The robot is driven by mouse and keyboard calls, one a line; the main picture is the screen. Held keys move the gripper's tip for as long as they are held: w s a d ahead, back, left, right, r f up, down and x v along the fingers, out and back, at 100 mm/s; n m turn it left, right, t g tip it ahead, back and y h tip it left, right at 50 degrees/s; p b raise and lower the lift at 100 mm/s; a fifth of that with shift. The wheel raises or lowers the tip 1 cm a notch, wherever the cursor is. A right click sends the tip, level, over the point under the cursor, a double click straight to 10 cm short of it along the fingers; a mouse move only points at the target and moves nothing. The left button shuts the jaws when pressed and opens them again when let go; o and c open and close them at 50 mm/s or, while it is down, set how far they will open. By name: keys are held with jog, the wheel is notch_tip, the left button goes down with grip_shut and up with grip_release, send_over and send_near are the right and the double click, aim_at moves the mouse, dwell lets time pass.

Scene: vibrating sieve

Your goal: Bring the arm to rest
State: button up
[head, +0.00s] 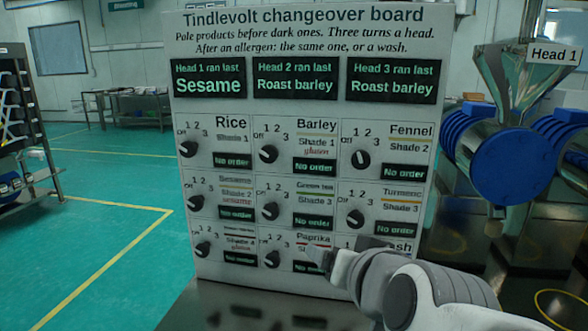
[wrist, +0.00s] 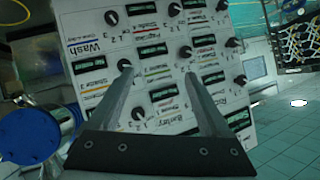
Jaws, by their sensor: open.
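My arm reaches in from the lower right of the head view. My gripper (head: 318,260) is in front of the lower right of the changeover board (head: 300,106), over the Paprika and Wash cells. In the wrist view my gripper (wrist: 157,72) has its two fingers spread, with nothing held between them. The board (wrist: 85,18) fills the space beyond, tilted in that view. Whether the fingertips touch it, I cannot tell. The Wash dial is hidden by my arm in the head view. The readable order windows say "No order".
Dials in rows include Rice (head: 188,149), Fennel (head: 360,159) and Turmeric (head: 355,218). A steel hopper (head: 510,60) marked Head 1 and a blue drum (head: 512,165) stand right of the board. A dark rack (head: 40,190) stands at the left. Green floor (head: 110,210) between is clear.

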jog(key=s+d+f+n+g+h+p, duration=0.1)
jog(key=s+d+f+g, duration=0.25)
jog(key=s, duration=0.25)
jog(key=s+d+f+n+g+h, duration=0.1)
jog(key=s+d+f+g, duration=0.2)
jog(key=s+d, duration=0.15)
notch_tip(320, 180, up, 12)
jog(key=p, duration=1.1)
jog(key=shift+s+a+f, duration=0.2)
jog(key=shift+a+f, duration=0.05)
